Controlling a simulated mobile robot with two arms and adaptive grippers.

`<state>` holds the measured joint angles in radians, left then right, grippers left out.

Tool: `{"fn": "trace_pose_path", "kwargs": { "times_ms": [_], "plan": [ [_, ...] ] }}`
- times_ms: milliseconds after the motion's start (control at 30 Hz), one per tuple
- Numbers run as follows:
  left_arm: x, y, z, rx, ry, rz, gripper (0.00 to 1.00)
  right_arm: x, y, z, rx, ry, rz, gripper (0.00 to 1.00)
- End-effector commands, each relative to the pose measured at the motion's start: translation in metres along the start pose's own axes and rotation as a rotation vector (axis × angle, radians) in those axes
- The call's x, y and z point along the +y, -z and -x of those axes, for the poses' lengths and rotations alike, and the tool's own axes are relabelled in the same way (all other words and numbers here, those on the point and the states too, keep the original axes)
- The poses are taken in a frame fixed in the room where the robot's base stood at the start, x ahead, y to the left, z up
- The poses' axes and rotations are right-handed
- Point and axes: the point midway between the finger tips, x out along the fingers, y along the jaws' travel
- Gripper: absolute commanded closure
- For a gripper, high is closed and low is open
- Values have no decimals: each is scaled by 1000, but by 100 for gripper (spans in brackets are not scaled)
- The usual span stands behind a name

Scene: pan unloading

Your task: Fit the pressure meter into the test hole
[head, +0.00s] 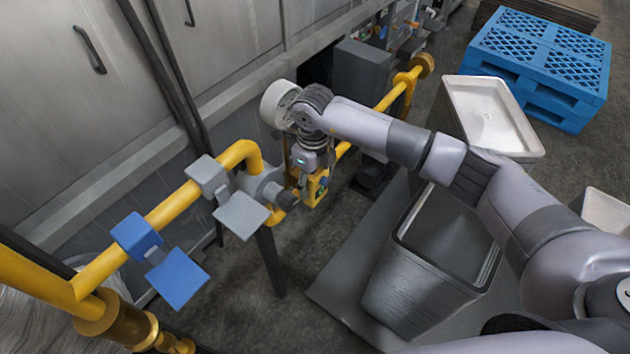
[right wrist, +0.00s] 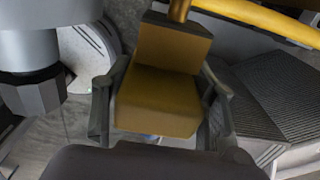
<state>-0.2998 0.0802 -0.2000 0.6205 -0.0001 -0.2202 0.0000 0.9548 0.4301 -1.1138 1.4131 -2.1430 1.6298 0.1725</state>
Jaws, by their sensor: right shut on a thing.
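The pressure meter appears to be the yellow block-shaped piece (head: 319,190) under my right gripper (head: 308,174). In the right wrist view the yellow block (right wrist: 160,95) sits between the two dark fingers of the gripper (right wrist: 160,108), which is shut on it. A brass-coloured round stem sticks out of its far end, at the top of that view. In the head view the held piece is just right of the grey pipe fitting (head: 258,185). I cannot make out the test hole or tell whether the stem touches anything. My left gripper is out of view.
A yellow pipe (head: 172,207) with a blue plate lever (head: 178,282) and a grey plate lever (head: 241,215) runs along the grey cabinets. A dark grey bin (head: 385,290), a white bin (head: 530,150) and a blue pallet (head: 560,108) stand to the right.

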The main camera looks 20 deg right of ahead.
Motion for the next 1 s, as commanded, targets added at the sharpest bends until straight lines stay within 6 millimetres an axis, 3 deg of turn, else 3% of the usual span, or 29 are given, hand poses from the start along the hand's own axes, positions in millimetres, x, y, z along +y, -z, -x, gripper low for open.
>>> {"fn": "trace_pose_path", "kwargs": {
  "times_ms": [867,900,1000],
  "plan": [
    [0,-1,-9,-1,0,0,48,0,-11,0,0,0,0,76],
    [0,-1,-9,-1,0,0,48,0,-11,0,0,0,0,46],
    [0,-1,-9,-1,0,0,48,0,-11,0,0,0,0,39]
  ]
}}
